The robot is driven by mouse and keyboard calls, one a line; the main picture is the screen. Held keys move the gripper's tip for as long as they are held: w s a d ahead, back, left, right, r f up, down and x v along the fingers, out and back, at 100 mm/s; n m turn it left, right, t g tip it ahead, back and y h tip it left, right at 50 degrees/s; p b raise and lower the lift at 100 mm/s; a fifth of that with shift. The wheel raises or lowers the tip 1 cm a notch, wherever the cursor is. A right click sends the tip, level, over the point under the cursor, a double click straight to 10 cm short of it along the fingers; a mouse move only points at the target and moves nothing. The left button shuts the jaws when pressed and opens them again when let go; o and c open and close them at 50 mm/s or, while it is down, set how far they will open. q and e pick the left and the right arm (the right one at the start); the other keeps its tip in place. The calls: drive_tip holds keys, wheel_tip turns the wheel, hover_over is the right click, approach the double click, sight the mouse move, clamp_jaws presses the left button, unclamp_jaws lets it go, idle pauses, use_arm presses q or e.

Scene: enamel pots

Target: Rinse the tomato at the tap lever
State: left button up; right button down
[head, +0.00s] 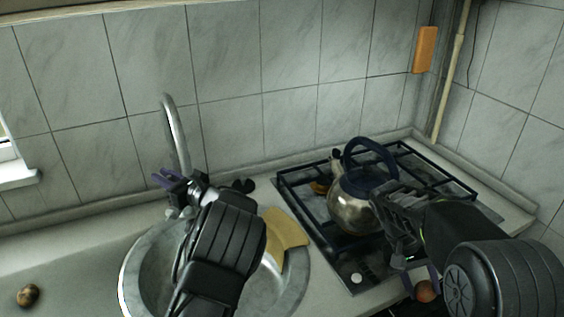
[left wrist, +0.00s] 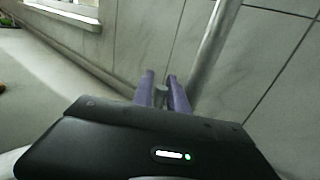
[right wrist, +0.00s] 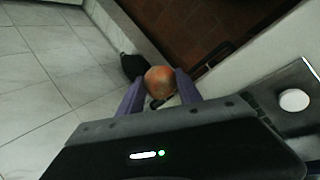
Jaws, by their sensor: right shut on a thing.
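The tomato (right wrist: 160,82) is round and orange-red. My right gripper (head: 428,282) is shut on it at the front right, beyond the counter's front edge; the tomato also shows in the head view (head: 426,291). My left gripper (head: 167,178) is at the tap, behind the sink. Its purple fingers are a little apart in the left wrist view (left wrist: 162,80). A small grey-green piece, apparently the tap lever (left wrist: 161,92), shows between them; I cannot tell whether they touch it. The curved metal tap spout (head: 175,130) rises behind. My left arm hides part of the sink (head: 135,268).
A kettle (head: 350,213) with a dark blue handle stands on the gas hob (head: 300,190), close to my right arm. A yellow cloth (head: 288,230) lies over the sink's right rim. A brownish round item (head: 28,295) lies on the left counter, which is otherwise clear.

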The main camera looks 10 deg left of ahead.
use_arm(q)
drive_tip(key=shift+a, duration=0.15)
drive_tip(key=shift+c, duration=0.2)
clamp_jaws()
idle(1.2)
